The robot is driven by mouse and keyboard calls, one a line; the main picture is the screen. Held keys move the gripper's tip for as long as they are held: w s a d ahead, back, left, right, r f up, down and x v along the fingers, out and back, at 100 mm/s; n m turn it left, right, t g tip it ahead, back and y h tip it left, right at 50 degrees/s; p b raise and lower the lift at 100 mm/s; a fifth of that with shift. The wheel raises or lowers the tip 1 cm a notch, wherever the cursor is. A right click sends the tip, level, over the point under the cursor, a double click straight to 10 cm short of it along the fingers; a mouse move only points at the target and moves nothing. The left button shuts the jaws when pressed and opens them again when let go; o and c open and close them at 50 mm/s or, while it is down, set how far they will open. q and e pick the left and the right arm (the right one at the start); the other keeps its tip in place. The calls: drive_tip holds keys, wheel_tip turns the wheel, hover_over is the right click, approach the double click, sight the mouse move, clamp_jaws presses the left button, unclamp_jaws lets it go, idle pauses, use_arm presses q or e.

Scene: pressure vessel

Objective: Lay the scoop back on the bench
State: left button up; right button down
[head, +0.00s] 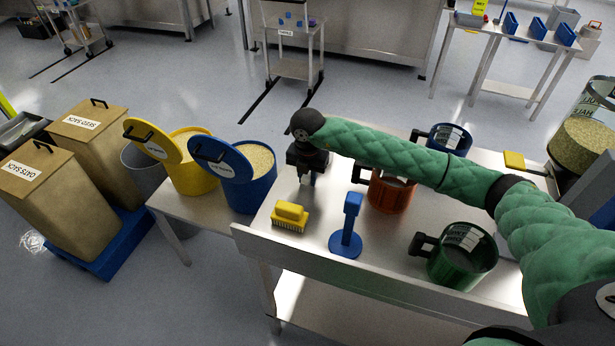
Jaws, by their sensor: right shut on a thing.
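My right gripper (307,172) is over the back left part of the steel bench (310,250), pointing down, with its green-sleeved arm reaching in from the right. It is shut on what I take to be the scoop. Only a small greyish piece shows under the jaws, and the gripper hides the rest. I cannot tell whether that piece touches the bench top. My left gripper is not in view.
A yellow brush (290,215) and a blue upright tool with a round base (346,240) stand in front of the gripper. Orange (391,193), green (462,256) and blue (450,137) jugs stand to the right. A blue bucket (250,195) is left of the bench.

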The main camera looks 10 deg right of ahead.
drive_tip(key=c, duration=1.2)
unclamp_jaws()
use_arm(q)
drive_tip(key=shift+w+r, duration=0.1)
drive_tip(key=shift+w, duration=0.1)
use_arm(e)
drive_tip(key=shift+r, duration=0.2)
use_arm(q)
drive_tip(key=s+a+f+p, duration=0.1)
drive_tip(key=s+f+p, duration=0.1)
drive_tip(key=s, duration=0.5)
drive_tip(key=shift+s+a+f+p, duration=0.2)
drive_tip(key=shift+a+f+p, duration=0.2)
drive_tip(key=shift+p, duration=0.35)
use_arm(e)
wheel_tip(320, 180, up, 12)
drive_tip(key=shift+f, duration=0.1)
